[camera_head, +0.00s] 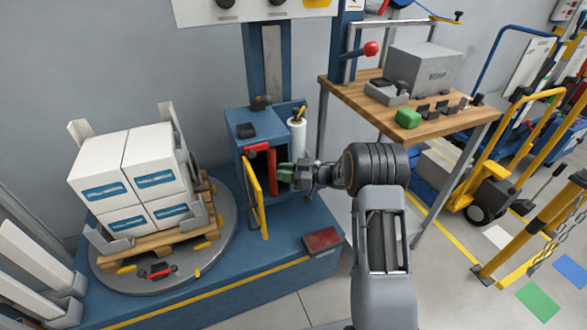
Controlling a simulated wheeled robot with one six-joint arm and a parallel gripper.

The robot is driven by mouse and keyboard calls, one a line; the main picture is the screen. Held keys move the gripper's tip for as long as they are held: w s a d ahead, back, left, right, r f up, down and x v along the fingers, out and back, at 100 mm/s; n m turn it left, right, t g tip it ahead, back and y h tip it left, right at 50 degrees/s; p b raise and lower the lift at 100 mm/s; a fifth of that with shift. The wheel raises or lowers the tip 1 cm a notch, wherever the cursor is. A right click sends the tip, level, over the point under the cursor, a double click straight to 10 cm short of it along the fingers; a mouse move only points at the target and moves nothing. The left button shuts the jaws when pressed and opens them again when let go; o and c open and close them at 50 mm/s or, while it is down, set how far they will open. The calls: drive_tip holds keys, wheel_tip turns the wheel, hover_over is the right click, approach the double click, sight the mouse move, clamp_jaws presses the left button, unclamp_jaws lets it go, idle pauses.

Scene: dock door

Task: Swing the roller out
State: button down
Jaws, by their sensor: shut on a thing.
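The blue film carriage (250,130) of the wrapping machine stands at the middle of the view. An upright red bar (272,170), which looks like the roller, is at its front, beside a yellow frame (254,195) that stands out from the carriage. My gripper (287,173) reaches in from the right, just right of the red bar. A white film roll (298,138) stands upright behind my gripper.
White boxes (128,170) sit on a wooden pallet on the grey turntable (215,255) at left. A red block (322,240) lies on the blue base. A wooden workbench (440,125) with a green item and grey box is at right, near my arm.

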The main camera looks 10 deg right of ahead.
drive_tip(key=shift+g, duration=0.3)
drive_tip(key=c, duration=0.9)
unclamp_jaws()
drive_tip(key=shift+d, duration=0.1)
drive_tip(key=shift+d, duration=0.15)
